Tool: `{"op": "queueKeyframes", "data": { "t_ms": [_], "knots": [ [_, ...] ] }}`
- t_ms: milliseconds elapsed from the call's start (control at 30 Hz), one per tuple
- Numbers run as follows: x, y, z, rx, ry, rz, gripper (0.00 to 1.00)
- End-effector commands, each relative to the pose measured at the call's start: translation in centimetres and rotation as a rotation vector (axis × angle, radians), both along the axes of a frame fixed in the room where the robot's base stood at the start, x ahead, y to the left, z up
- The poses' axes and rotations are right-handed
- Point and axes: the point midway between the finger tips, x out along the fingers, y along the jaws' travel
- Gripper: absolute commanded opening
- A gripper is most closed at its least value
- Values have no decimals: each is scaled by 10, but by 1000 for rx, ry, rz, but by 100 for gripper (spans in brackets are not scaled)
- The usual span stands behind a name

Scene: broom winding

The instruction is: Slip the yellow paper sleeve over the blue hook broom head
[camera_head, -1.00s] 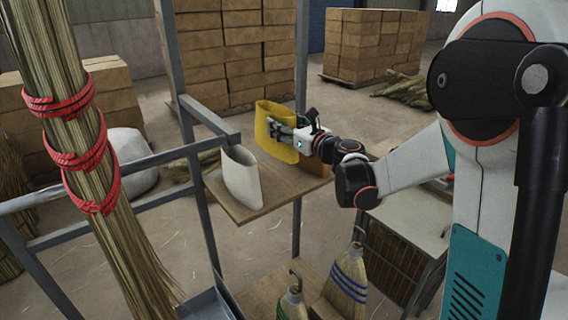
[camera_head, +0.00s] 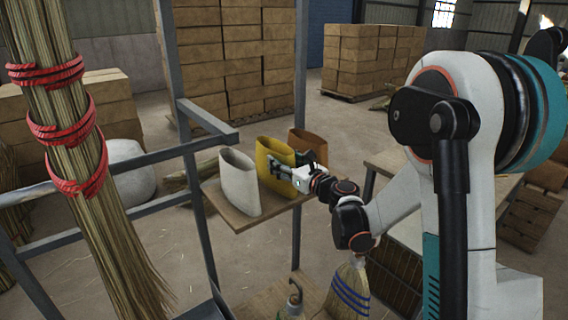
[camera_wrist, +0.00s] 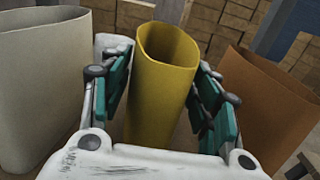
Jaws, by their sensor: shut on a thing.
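The yellow paper sleeve (camera_head: 272,163) is upright and open at the top, between the white and brown sleeves at the shelf. My gripper (camera_head: 287,178) is shut on it from the right. In the wrist view the yellow sleeve (camera_wrist: 160,95) stands between my gripper's two teal-padded fingers (camera_wrist: 162,98). I cannot tell whether its bottom edge touches the shelf. A broom with blue bands (camera_head: 349,287) stands below and right of the shelf. Its top is hidden behind my arm, so its hook does not show.
The wooden shelf (camera_head: 222,207) also holds a white sleeve (camera_head: 239,186) and a brown sleeve (camera_head: 309,147), close on either side. A broom with a hook (camera_head: 294,298) is at the bottom edge. Grey frame bars (camera_head: 160,152) and a red-bound bundle (camera_head: 75,135) stand left.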

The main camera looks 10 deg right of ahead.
Motion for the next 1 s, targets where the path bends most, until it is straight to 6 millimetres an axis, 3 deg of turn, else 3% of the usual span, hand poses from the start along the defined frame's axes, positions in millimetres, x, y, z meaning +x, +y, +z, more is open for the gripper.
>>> {"op": "queueKeyframes", "data": {
  "t_ms": [167,200,300,767,1000],
  "knots": [
    [0,0,-4,0,0,0,40],
    [0,0,-5,0,0,0,58],
    [0,0,-4,0,0,0,76],
    [-2,-1,-2,0,0,-1,76],
    [-41,-21,0,0,0,-4,76]
  ]
}}
